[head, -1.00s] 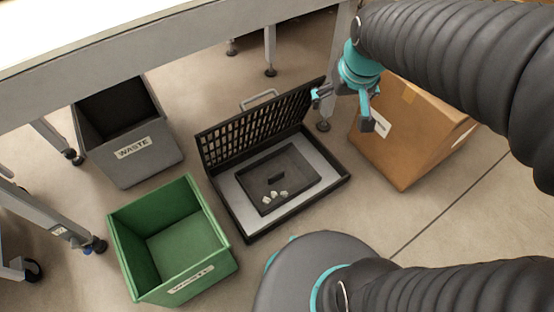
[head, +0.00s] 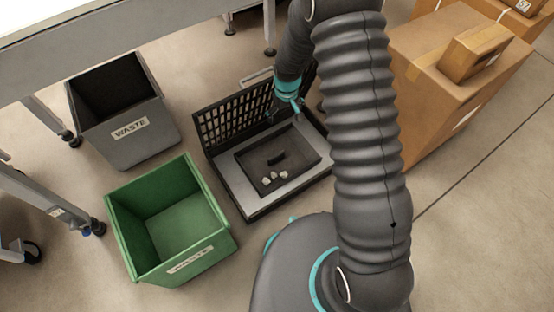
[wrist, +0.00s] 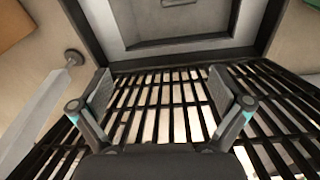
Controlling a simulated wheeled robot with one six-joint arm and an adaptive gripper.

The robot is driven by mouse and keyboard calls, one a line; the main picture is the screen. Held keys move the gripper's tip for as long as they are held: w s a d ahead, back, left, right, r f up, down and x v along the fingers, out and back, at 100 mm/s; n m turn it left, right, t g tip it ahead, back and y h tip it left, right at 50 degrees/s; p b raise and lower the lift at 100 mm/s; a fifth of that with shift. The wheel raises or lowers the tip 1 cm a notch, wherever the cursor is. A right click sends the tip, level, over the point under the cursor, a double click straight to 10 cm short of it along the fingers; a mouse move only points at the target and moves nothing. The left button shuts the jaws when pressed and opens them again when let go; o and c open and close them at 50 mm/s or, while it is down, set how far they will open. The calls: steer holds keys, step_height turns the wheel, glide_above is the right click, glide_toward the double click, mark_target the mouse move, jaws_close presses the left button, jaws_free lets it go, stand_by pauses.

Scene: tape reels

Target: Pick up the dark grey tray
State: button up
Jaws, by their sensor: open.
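The dark grey tray (head: 300,155) lies flat on a light grey plate inside a black frame on the floor. A short dark bar stands up in its middle, and a few small whitish lumps (head: 274,178) lie on its near side. The tray also shows at the top of the wrist view (wrist: 190,22), partly cut off. My gripper (head: 287,112) is near the tray's far side, in front of the raised grid lid. In the wrist view its two fingers (wrist: 158,90) are spread wide with nothing between them, and the lid's bars show behind them.
The black grid lid (head: 222,128) stands tilted up at the frame's back. A green bin (head: 120,232) and a grey waste bin (head: 160,118) stand left. Cardboard boxes (head: 440,60) stand right, and a table (head: 120,45) overhangs the back.

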steer(key=n+g, duration=0.1)
glide_above(276, 155)
steer(key=f, duration=1.7)
steer(key=shift+w, duration=0.2)
steer(key=shift+s+f+b, duration=0.1)
steer(key=shift+f+b, duration=0.45)
steer(key=shift+f, duration=3.35)
steer(key=shift+c, duration=0.3)
steer(key=c, duration=1.1)
